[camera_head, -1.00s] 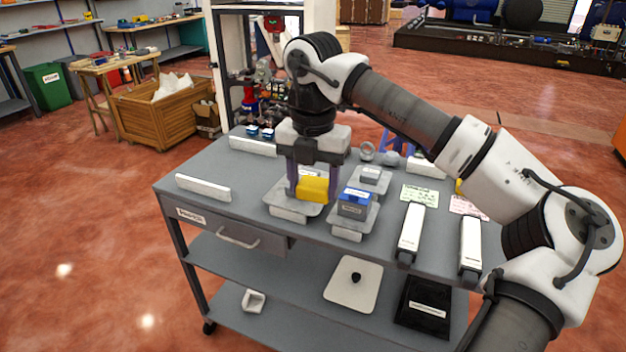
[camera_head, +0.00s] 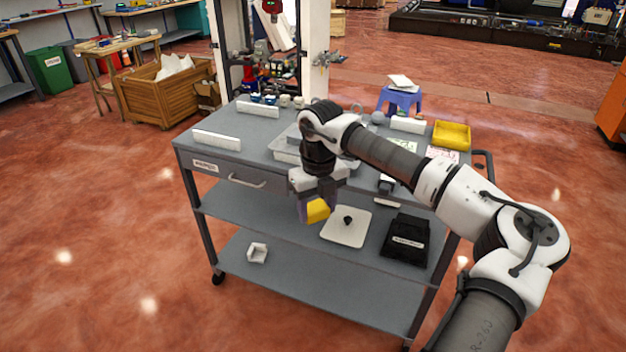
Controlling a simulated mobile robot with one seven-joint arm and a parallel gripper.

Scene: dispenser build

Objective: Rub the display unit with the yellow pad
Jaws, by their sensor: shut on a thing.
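My gripper (camera_head: 316,208) is shut on the yellow pad (camera_head: 318,212). It holds the pad in the air at the front edge of the grey cart, at about the height of the drawer, with the middle shelf behind it in the picture. I cannot tell which thing is the display unit. The blue-topped block on a grey stand seen earlier is hidden behind my arm now. Part of a pale grey tray (camera_head: 285,152) shows on the cart top to the left of my arm.
The cart top (camera_head: 215,160) has white bars (camera_head: 216,140) and a yellow tray (camera_head: 452,135). A white plate with a black knob (camera_head: 345,230) and a black pouch (camera_head: 407,240) lie on the middle shelf. A small white holder (camera_head: 257,253) sits on the lower shelf. Floor in front is clear.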

